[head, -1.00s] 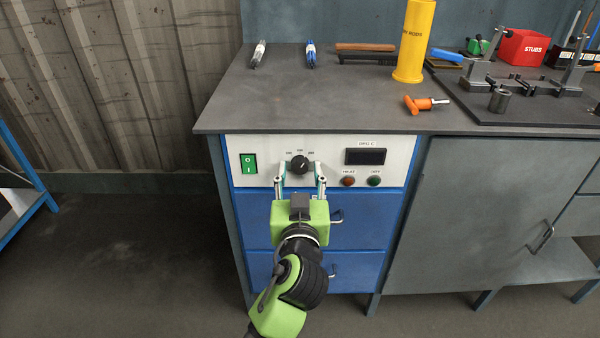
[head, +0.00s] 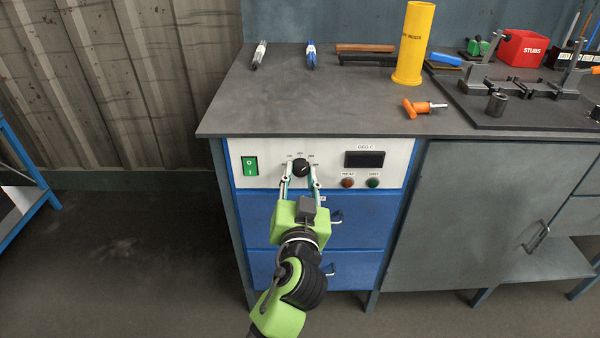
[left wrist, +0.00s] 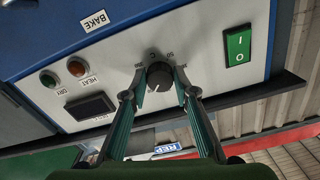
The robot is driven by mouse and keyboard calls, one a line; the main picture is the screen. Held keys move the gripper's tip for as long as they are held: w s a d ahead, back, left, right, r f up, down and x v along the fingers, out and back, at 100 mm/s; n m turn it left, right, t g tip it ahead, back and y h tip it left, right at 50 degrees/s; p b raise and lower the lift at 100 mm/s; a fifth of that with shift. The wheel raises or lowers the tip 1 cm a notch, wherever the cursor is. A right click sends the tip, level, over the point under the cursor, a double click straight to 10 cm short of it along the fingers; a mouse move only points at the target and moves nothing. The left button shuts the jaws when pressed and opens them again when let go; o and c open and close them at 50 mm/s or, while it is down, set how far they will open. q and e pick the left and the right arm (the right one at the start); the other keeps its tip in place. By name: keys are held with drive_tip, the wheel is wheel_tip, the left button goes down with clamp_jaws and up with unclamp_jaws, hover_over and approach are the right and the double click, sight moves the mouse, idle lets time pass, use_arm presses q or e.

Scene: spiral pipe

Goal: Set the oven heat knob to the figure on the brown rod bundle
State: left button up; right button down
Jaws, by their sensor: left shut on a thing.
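The black heat knob (head: 301,166) sits on the white oven panel (head: 333,149), with small figures around it that I cannot read surely. My left gripper (head: 301,172) is shut on the knob, one finger on each side. The left wrist view also shows the knob (left wrist: 159,77) between the fingertips (left wrist: 160,92). I cannot tell clearly which figure the knob's mark meets. The brown rod bundle (head: 365,47) lies at the back of the bench top; no figure on it is readable. The right gripper is not in view.
A green switch (head: 250,165) is left of the knob. A dark display (head: 364,159), a red lamp (head: 348,183) and a green lamp (head: 373,183) are right of it. A yellow tube (head: 412,45) and an orange-handled tool (head: 423,107) stand or lie on the bench (head: 300,105).

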use_arm(q)
drive_tip(key=o, duration=1.1)
drive_tip(key=s, duration=1.2)
